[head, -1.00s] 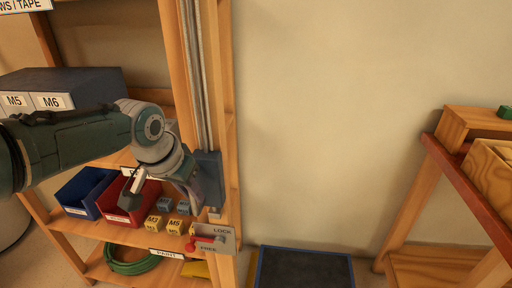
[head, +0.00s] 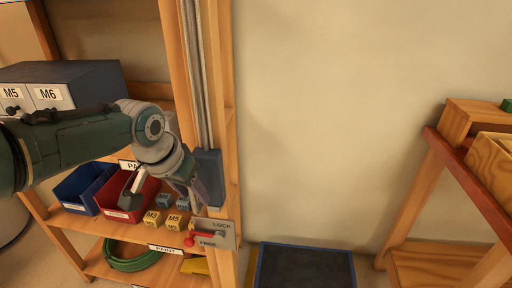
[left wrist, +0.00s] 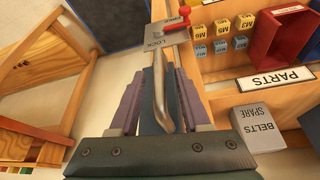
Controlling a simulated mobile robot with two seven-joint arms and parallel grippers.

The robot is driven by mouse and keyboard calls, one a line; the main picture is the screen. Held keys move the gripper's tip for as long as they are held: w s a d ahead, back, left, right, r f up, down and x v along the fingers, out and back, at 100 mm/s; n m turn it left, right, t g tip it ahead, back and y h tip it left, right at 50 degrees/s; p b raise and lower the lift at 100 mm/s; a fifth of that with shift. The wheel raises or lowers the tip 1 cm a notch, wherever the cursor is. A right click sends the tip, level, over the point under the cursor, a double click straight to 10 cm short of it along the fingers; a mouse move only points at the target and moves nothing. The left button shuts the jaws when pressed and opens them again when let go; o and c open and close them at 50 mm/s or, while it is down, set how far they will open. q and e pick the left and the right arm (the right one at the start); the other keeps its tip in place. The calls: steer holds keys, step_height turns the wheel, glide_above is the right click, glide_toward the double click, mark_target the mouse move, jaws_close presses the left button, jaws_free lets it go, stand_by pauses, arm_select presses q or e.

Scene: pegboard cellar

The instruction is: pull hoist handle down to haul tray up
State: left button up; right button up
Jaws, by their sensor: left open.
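A metal hoist handle (left wrist: 160,92) shows in the left wrist view, between the two purple fingers of my left gripper (left wrist: 158,100). The fingers stand apart on either side of it; I cannot tell whether they touch it. In the head view my left gripper (head: 197,196) is at the grey-blue carriage block (head: 208,178) on the metal rail (head: 196,80) of the shelf post, and hides the handle. A dark, blue-rimmed tray (head: 304,246) lies low by the wall. My right gripper is not in view.
A LOCK/FREE plate (head: 225,226) with a red-knobbed lever (head: 190,241) sits just below the gripper. The shelf holds a red bin (head: 134,205), a blue bin (head: 76,194) and small labelled boxes (head: 173,221). A wooden bench (head: 440,180) stands right; the wall between is bare.

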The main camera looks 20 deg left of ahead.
arm_select(q)
steer(key=shift+r, duration=0.15)
steer(key=p+v, duration=0.6)
steer(key=v, duration=0.3)
steer(key=shift+s+r, duration=0.2)
steer(key=shift+r, duration=0.1)
